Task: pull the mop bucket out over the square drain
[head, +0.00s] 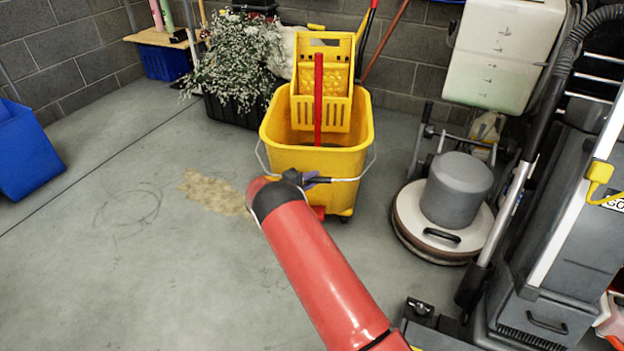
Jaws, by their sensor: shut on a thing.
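The yellow mop bucket (300,160) stands upright on the concrete floor near the back wall, with a yellow wringer (324,75) and a red lever (318,100) at its top. Its thin bail handle (348,179) hangs across the front. My red arm reaches up from the lower right of the picture. My gripper (312,181) is shut on the handle at the bucket's front; the wrist hides part of the bucket's lower left and the fingertips show only small. I cannot make out a square drain in this view.
A floor polisher (455,190) stands close to the bucket's right, beside a large grey machine (550,270). A leafy plant in a black crate (232,112) is behind left. A blue bin (25,150) is at far left. A tan stain (210,192) marks the open floor left.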

